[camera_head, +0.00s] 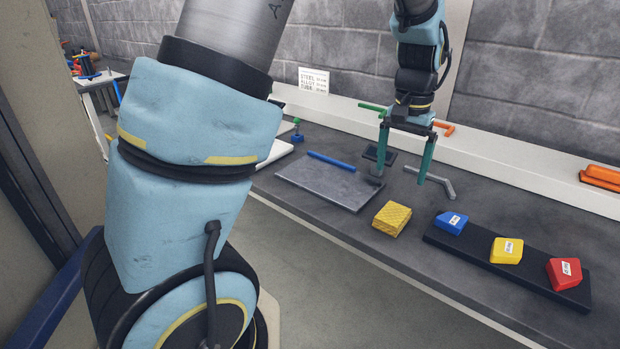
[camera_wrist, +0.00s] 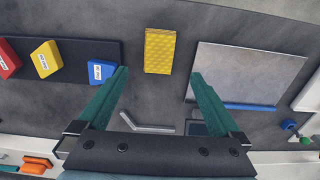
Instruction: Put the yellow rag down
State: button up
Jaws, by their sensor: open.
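The yellow rag (camera_head: 391,218) is a folded, textured block lying on the dark grey bench, between the grey plate and the black strip. It also shows in the wrist view (camera_wrist: 159,51), at the top centre, ahead of my fingers. My gripper (camera_head: 405,180) is above the bench behind the rag, with its two green fingers spread wide. In the wrist view my gripper (camera_wrist: 160,75) is open with nothing between its fingers. The rag lies apart from both fingers.
A grey plate (camera_head: 320,180) with a blue rod (camera_head: 332,161) lies left of the rag. A black strip (camera_head: 470,257) holds blue (camera_head: 451,223), yellow (camera_head: 506,250) and red (camera_head: 563,273) blocks on the right. A grey bent bar (camera_head: 436,182) lies near my fingers. Bare bench surrounds the rag.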

jog(key=s+a+n, duration=0.2)
jog(key=a+n, duration=0.1)
jog(key=a, duration=1.2)
jog(key=s+a+f+n+t, duration=0.1)
jog(key=a+n, duration=0.3)
jog(key=a, duration=1)
jog(key=shift+s+a+f+t, duration=0.15)
jog(key=shift+s+a+t, duration=0.15)
jog(key=shift+s+a, duration=0.05)
